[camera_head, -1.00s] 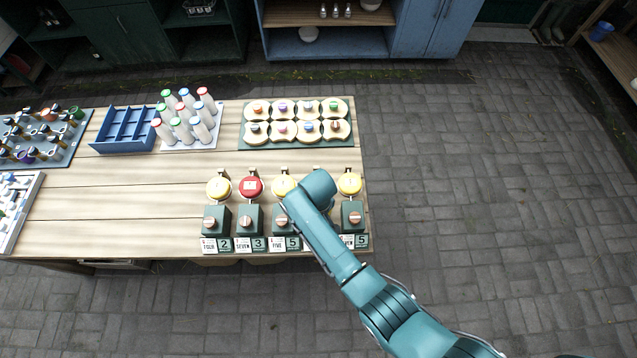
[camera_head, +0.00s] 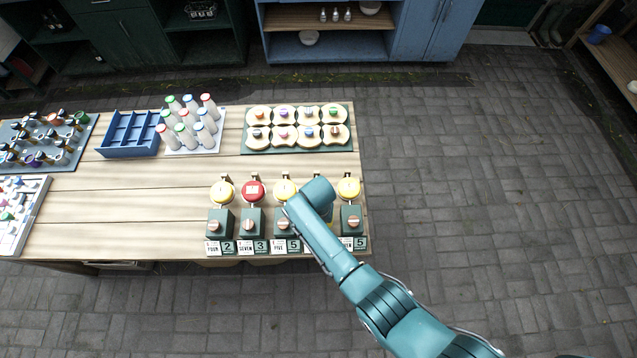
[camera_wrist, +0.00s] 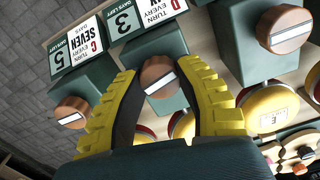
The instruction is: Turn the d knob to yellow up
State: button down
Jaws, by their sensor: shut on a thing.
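In the wrist view, my gripper (camera_wrist: 158,72) has a yellow-ribbed finger on each side of a round brown knob (camera_wrist: 162,84) with a pale bar across its face, and is shut on it. The knob sits on a dark green box (camera_wrist: 152,45). The card above, marked D (camera_wrist: 172,6), is cut off by the frame edge; a "3 days left" plate (camera_wrist: 122,22) is beside it. The pale bar is tilted. The d disc's colour cannot be told.
In the head view, yellow discs (camera_head: 284,188) and a red disc (camera_head: 252,189) stand behind the boxes. Bottles (camera_head: 190,125) and a blue tray (camera_head: 130,133) are farther back.

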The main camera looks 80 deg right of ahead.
jog(key=shift+f+m, duration=0.1)
jog(key=shift+m, duration=1.1)
jog(key=c, duration=0.6)
grip_release()
notch_tip(320, 180, up, 12)
